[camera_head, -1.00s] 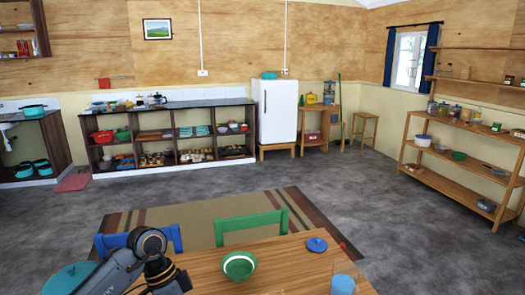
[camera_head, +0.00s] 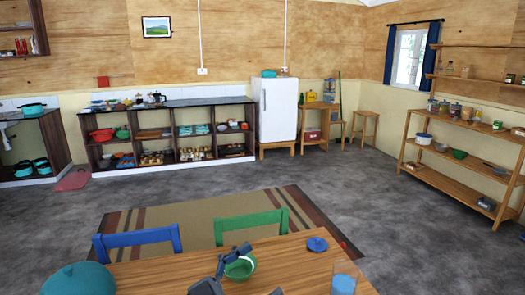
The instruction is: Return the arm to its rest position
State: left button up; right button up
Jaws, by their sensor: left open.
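My left gripper (camera_head: 234,256) shows as dark grey parts at the bottom middle of the head view, above the wooden table (camera_head: 300,262). It is open, and its dark finger parts overlap the left and upper edge of a green bowl (camera_head: 242,268). The bowl is partly hidden behind it, and I cannot tell whether they touch. More grey parts of my arm show at the bottom edge. My right gripper is not in view.
A teal lidded pot (camera_head: 78,280), a blue lid (camera_head: 317,244) and a blue cup (camera_head: 343,284) are on the table. A blue chair (camera_head: 138,239) and a green chair (camera_head: 251,224) stand at its far edge. Open floor lies beyond the rug.

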pick_arm(q)
jog(key=w+a+f+n+t+y, duration=0.2)
jog(key=a+n+t+y, duration=0.3)
jog(key=a+n+y, duration=0.2)
jog(key=w+a+f+n+t+y, duration=0.1)
jog(key=a+f+n+t+y, duration=0.1)
jog(key=a+n+t+y, duration=0.4)
jog(key=s+a+f+n+g+y, duration=0.1)
jog(key=s+a+f+g+y, duration=0.25)
jog(key=f, duration=0.25)
jog(key=s+a+f+n+g+y, duration=0.2)
jog(key=a+f+g+y, duration=0.15)
jog(key=f, duration=0.25)
jog(key=s+f+m+g, duration=0.2)
jog(key=s+f+g, duration=0.35)
jog(key=s, duration=0.55)
jog(key=s+f+m+g, duration=0.2)
jog(key=s+f+g, duration=0.4)
jog(key=s, duration=0.5)
notch_tip(320, 180, down, 28)
jog(key=s, duration=0.2)
jog(key=s+a+f+g, duration=0.1)
jog(key=s+a+f, duration=0.2)
jog(key=s+f, duration=1.2)
jog(key=shift+s+f+h, duration=0.2)
jog(key=shift+s+h, duration=0.1)
jog(key=shift+s, duration=0.3)
